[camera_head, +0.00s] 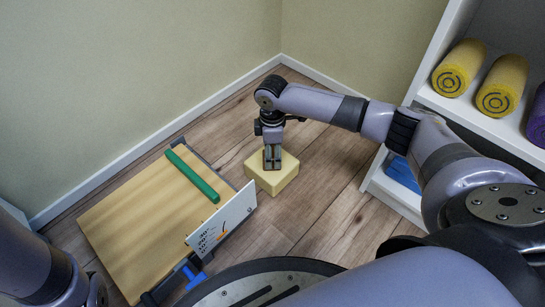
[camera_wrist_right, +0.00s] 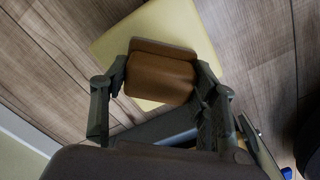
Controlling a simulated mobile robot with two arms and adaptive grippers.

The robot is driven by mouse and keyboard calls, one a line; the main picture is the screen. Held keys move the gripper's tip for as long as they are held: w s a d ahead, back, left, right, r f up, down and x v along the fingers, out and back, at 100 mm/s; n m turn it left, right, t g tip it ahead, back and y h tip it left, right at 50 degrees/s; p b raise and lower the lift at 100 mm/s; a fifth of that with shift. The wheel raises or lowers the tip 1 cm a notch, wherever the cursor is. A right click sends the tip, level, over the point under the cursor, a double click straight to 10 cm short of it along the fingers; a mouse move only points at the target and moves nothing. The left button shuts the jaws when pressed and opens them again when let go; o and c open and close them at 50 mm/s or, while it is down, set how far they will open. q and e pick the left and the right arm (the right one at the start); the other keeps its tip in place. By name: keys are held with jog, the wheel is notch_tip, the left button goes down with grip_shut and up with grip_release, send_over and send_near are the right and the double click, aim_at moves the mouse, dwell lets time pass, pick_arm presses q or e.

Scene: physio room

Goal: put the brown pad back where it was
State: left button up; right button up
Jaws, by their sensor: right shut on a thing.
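The brown pad (camera_wrist_right: 160,78) is a small rounded block between the fingers of my right gripper in the right wrist view. My right gripper (camera_head: 272,165) points down and is shut on the pad. In the head view the gripper hides the pad. A pale yellow block (camera_head: 284,182) lies on the floor directly under the gripper, and its top (camera_wrist_right: 110,45) shows behind the pad in the wrist view. I cannot tell whether the pad touches the block. Part of my left arm shows at the lower left, its gripper out of view.
A wooden board (camera_head: 128,222) with a green bar (camera_head: 192,174) and a white marked plate (camera_head: 222,218) stands left of the block. A white shelf (camera_head: 480,122) at right holds yellow rolls (camera_head: 459,68) and a blue item (camera_head: 402,173). Bare floor lies right of the block.

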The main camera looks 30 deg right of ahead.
aim_at(273, 151)
jog(key=shift+r, duration=0.1)
jog(key=o, duration=1)
jog(key=shift+o, duration=0.2)
notch_tip(273, 151, up, 10)
jog(key=p, duration=0.7)
jog(key=shift+f, duration=0.25)
notch_tip(273, 151, up, 3)
jog(key=shift+f+p, duration=0.2)
jog(key=shift+p, duration=0.65)
